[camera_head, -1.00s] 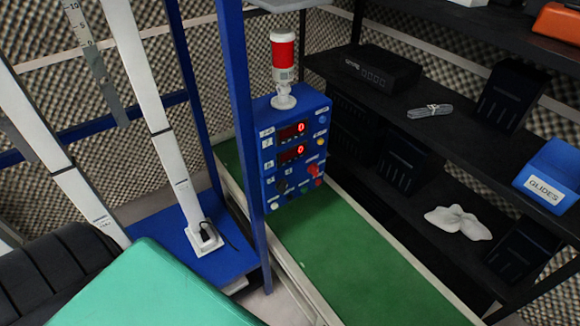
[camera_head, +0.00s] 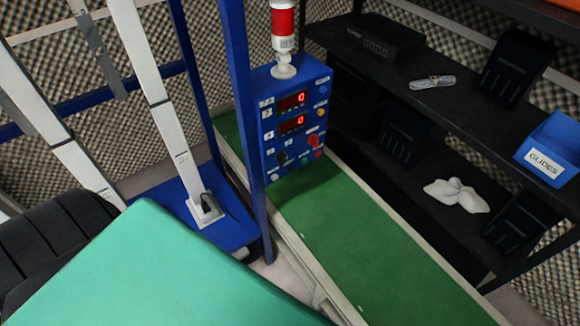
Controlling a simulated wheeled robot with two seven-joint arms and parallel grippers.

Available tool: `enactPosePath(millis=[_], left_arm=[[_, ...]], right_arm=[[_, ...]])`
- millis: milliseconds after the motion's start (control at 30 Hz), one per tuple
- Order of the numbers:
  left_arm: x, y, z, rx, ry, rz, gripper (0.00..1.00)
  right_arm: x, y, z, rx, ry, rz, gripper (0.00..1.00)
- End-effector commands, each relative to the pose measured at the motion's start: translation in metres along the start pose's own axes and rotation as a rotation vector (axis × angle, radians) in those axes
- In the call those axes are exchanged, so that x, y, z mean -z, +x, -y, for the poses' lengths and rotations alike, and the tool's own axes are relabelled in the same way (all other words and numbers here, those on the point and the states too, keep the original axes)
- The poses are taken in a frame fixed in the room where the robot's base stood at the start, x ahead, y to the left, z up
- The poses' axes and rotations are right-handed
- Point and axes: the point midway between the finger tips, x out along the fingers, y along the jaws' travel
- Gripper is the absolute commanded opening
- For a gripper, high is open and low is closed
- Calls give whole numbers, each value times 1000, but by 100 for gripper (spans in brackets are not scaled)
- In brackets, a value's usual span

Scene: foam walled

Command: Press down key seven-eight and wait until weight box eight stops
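A blue control box (camera_head: 291,117) stands on the green-topped bench in the middle of the view. It has two red displays, each reading 0, and several small buttons and knobs; their labels are too small to read surely, so I cannot pick out key seven-eight. A red and white signal tower (camera_head: 283,40) stands on top of the box. White upright columns (camera_head: 153,85) rise at the left in a blue frame; I cannot tell a weight box eight among them. Neither gripper shows in the view.
The green bench (camera_head: 365,245) is clear in front of the box. A teal surface (camera_head: 165,275) fills the lower left. Dark shelves at the right hold a blue bin marked GLIDES (camera_head: 550,149), white gloves (camera_head: 456,194) and several dark bins.

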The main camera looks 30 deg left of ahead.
Motion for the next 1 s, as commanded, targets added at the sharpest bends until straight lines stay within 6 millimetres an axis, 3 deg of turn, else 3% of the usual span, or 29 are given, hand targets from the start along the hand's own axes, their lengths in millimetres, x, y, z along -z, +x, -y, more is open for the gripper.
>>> enactPosePath(millis=[433,733,1000], left_arm=[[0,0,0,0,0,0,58],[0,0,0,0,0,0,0],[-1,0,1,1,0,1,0]], right_arm=[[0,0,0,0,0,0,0],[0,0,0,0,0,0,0],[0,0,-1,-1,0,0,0]])
